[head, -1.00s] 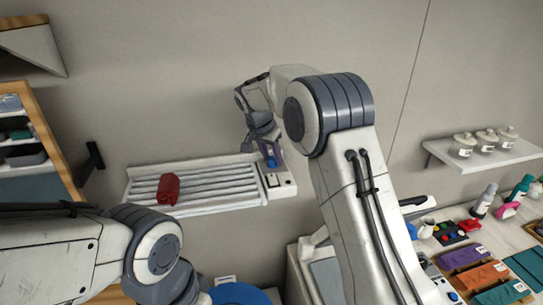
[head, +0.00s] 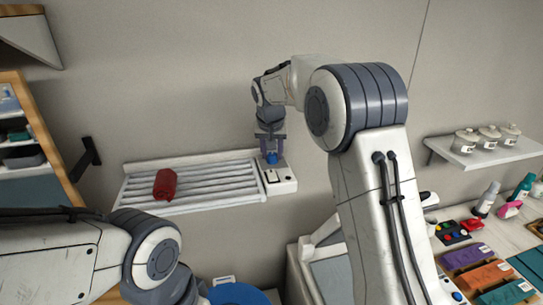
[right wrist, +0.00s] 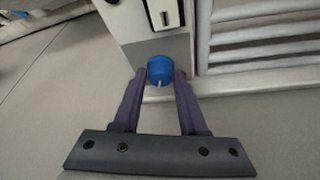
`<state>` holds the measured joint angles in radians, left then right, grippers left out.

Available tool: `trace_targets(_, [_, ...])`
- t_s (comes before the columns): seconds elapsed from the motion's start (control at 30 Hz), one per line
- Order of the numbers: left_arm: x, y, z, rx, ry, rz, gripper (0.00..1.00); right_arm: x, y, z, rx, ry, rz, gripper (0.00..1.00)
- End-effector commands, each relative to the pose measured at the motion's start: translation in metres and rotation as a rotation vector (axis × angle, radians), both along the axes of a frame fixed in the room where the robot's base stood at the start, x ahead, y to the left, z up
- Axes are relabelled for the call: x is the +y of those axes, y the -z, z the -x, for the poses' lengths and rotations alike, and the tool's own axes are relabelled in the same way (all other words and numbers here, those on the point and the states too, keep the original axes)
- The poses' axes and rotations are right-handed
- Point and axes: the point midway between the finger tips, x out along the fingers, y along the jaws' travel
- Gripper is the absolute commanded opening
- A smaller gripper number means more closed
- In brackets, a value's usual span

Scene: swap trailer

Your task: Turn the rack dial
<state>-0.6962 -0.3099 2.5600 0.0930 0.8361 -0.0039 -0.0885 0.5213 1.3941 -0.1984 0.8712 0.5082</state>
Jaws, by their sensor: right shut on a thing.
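The rack (head: 205,183) is a white slatted shelf on the wall, with a white control box (head: 281,179) at its right end. The blue dial (head: 271,158) sits on that box. In the right wrist view the dial (right wrist: 161,70) is a blue knob with a small pale mark on its rim. My right gripper (head: 271,152) is at the dial, and its purple fingers (right wrist: 160,78) are on both sides of it, shut on it. My left arm shows at the lower left of the head view; its gripper is out of view.
A wall shelf (head: 485,152) with several lidded jars is at the right. Below it is a counter with bottles and folded coloured cloths. A blue round thing (head: 238,294) is at the bottom.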

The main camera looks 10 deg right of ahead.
Motion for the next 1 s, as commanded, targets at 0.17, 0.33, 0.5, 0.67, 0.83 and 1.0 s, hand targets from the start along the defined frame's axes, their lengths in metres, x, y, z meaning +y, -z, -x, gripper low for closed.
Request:
trace_targets(0.17, [0.0,0.0034,0.0,0.0,0.001,0.0,0.5,-0.002,-0.0001,0.0004,-0.002,-0.164,-0.002,0.0])
trace_targets(0.33, [-0.0001,0.0046,0.0,0.0,0.001,0.0,0.5,-0.003,-0.0004,0.0004,-0.001,-0.326,-0.002,0.0])
trace_targets(0.5, [-0.0001,0.0062,0.0,0.0,0.001,0.0,0.5,-0.0041,-0.0001,0.0,-0.001,-0.487,-0.002,0.0])
trace_targets(0.67, [-0.0001,0.0081,0.0,0.0,0.001,0.0,0.5,-0.005,-0.0002,-0.0004,-0.002,-0.64,-0.001,0.0])
trace_targets(0.83, [-0.0001,0.0095,0.0,0.0,0.001,0.0,0.5,-0.0056,0.0,-0.0007,-0.002,-0.791,-0.001,0.0])
trace_targets(1.0, [-0.0001,0.0098,0.0,0.0,0.001,0.0,0.5,-0.0062,-0.0003,-0.0009,-0.001,-0.922,-0.001,0.0])
